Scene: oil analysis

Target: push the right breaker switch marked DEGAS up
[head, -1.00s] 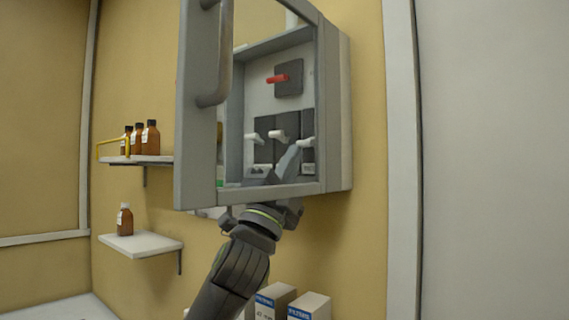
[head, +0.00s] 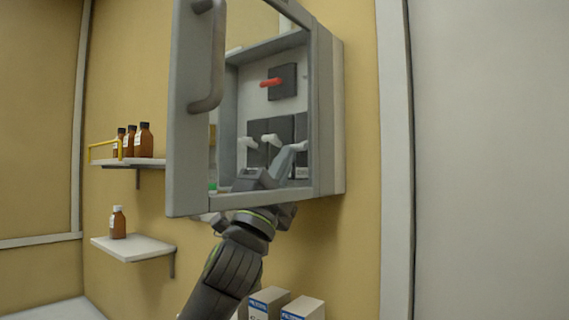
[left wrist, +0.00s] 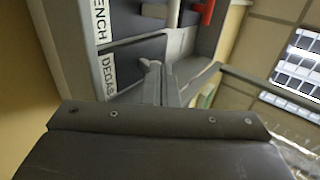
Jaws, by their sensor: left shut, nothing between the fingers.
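The DEGAS breaker switch is the rightmost of the row of white levers in the open grey box (head: 330,120). Its lever (head: 300,146) shows in the head view just past my fingertips. In the left wrist view its lever (left wrist: 149,66) stands out of a dark plate beside the DEGAS label (left wrist: 108,74). My left gripper (head: 287,160) is shut and empty, reaching into the box from below. Its fingertips (left wrist: 165,80) are close to the lever; I cannot tell whether they touch. My right gripper is not in view.
Two other white levers (head: 271,140) sit left of DEGAS, with a red handle (head: 271,82) above. The open door (head: 190,130) with its bar handle stands left of my arm. Shelves with brown bottles (head: 118,222) are further left, cartons (head: 302,308) below.

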